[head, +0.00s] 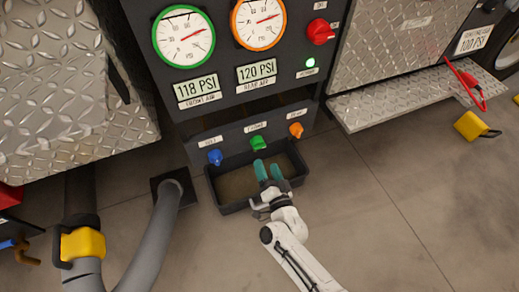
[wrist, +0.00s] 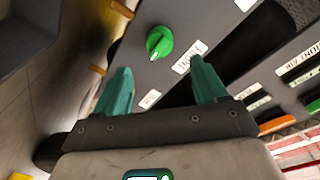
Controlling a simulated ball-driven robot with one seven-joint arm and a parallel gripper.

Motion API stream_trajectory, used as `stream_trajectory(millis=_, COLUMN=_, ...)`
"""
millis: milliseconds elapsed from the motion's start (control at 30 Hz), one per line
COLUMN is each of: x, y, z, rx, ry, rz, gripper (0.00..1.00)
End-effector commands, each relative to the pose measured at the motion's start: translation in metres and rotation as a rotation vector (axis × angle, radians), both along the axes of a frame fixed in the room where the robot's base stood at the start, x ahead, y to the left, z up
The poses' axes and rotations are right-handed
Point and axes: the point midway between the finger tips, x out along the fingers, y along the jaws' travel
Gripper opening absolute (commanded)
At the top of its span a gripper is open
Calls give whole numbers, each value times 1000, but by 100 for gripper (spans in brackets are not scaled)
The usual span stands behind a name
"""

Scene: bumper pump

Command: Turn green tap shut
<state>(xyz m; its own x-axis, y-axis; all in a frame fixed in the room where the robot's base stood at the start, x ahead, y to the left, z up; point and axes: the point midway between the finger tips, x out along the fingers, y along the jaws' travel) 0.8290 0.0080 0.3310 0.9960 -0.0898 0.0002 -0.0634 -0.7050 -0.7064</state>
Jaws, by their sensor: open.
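The green tap (head: 258,143) sits in the middle of a row of three taps on a dark panel under the gauges. In the wrist view the green tap (wrist: 159,42) is a round knob with a pale mark, seen ahead of and between my fingertips. My gripper (head: 268,170) has teal fingers and is just below the green tap in the head view, over the dark tray (head: 237,207). In the wrist view my gripper (wrist: 160,78) is open and empty, with the fingers wide apart. The fingers do not appear to touch the tap.
A blue tap (head: 215,157) is to the left and an orange tap (head: 296,130) to the right. A metal step (head: 400,98) juts out at the right.

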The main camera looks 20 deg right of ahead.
Motion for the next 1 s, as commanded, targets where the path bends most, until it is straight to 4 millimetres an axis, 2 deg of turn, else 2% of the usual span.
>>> stream_trajectory(millis=200, x=42, y=-4, z=-2, rx=0, ry=-3, rz=-1, gripper=72)
stream_trajectory(millis=433, x=75, y=-7, z=-2, rx=0, ry=-1, rz=-1, gripper=72)
stream_trajectory(millis=600, x=86, y=-8, z=0, rx=-1, ry=-1, rz=1, gripper=72)
stream_trajectory(millis=900, x=88, y=-8, z=0, rx=-1, ry=1, rz=1, gripper=72)
stream_trajectory(millis=1000, x=88, y=-8, z=0, rx=-1, ry=1, rz=1, gripper=63)
